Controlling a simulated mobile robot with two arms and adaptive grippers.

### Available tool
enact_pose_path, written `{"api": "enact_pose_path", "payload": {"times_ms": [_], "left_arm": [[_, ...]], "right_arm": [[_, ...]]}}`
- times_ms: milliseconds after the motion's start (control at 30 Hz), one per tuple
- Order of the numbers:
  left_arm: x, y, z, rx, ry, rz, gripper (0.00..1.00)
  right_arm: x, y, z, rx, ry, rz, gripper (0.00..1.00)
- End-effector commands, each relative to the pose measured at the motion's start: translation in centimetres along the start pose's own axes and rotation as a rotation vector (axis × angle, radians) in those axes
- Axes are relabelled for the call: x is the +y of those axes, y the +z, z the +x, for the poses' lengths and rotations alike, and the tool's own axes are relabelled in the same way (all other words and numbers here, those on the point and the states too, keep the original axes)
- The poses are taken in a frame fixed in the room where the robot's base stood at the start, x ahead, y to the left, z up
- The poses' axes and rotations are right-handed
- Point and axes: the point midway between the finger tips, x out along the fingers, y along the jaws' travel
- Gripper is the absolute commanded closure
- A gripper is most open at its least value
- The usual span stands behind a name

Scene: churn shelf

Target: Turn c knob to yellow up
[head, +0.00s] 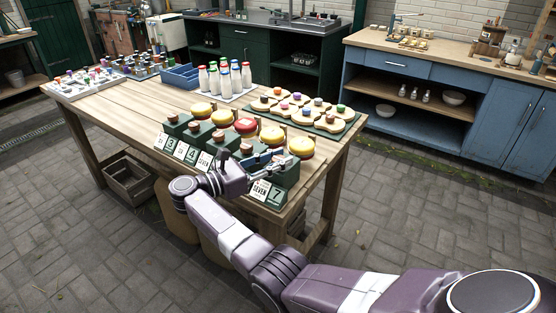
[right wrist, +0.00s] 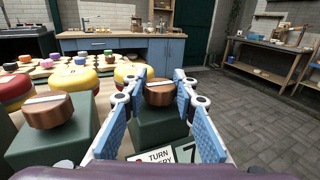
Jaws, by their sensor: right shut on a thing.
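My right gripper (head: 270,159) is at the rightmost green block (head: 288,176) in the row on the wooden table. In the right wrist view its blue finger pads (right wrist: 159,84) stand on both sides of a copper knob (right wrist: 159,96) with a pale bar on top, shut on it. The knob sits on top of its green block (right wrist: 158,131). A card reading "TURN" and "7" (right wrist: 165,155) is at the block's front. No letter c is readable. A second copper knob (right wrist: 48,111) stands untouched to the left. My left gripper is out of view.
Yellow and red round things, a yellow one (head: 301,147) and a red one (head: 245,125), stand behind the blocks. Farther back are a board of coloured pieces (head: 337,122) and several bottles (head: 225,80). The paved floor to the right is clear.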

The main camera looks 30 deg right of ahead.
Motion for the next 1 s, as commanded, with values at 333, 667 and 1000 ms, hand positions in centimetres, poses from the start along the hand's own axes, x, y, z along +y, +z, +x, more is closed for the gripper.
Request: {"api": "enact_pose_path", "payload": {"times_ms": [333, 667, 1000], "left_arm": [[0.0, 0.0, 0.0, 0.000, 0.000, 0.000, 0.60], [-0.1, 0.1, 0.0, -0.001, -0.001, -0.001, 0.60], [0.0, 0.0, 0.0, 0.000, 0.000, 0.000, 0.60]], "right_arm": [[0.1, 0.1, 0.1, -0.002, 0.001, 0.002, 0.56], [0.1, 0.0, -0.9, 0.001, 0.002, 0.001, 0.56], [0.1, 0.1, -7.8, 0.000, 0.003, -0.002, 0.56]]}}
